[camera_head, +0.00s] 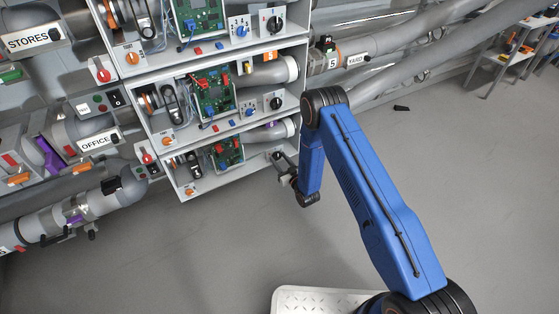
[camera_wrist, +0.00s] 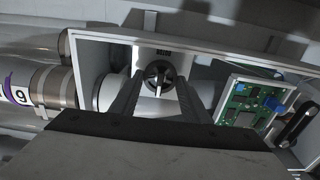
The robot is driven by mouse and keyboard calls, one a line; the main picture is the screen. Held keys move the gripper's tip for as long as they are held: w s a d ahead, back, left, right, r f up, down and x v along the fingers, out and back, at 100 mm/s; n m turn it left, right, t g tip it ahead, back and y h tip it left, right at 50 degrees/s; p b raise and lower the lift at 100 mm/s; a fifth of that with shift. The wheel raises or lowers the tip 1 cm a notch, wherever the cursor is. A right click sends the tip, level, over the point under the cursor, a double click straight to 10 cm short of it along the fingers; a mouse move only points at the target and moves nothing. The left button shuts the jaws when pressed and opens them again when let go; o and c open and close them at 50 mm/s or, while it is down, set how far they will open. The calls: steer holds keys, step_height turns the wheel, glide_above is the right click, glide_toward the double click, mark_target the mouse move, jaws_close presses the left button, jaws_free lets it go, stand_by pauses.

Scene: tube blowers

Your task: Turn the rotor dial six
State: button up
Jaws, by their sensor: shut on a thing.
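The rotor dial (camera_wrist: 158,73) is a round black knob with a pale pointer bar, under an upside-down ROTOR label (camera_wrist: 164,51) in the wrist view. My gripper (camera_wrist: 157,80) has one finger on each side of the knob and is shut on it. The pointer bar stands about upright in that picture. A tube end beside the box carries an upside-down 6 (camera_wrist: 18,96). In the head view my gripper (camera_head: 279,160) is at the right end of the lowest box (camera_head: 205,190), and hides the dial there.
The box holds a green circuit board (camera_wrist: 250,103) beside the dial panel. Two similar boxes stand above, with black dials (camera_head: 276,103) and blue switches (camera_head: 248,110). Large grey tubes (camera_head: 95,208) run left. The floor (camera_head: 420,150) is mostly clear.

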steer(key=shift+m, duration=0.4)
steer(key=m, duration=0.5)
steer(key=shift+d, duration=0.1)
steer(key=m, duration=0.6)
steer(key=shift+w+d+f, duration=0.1)
steer(key=shift+f, duration=0.05)
stand_by(0.4)
steer(key=o, duration=1)
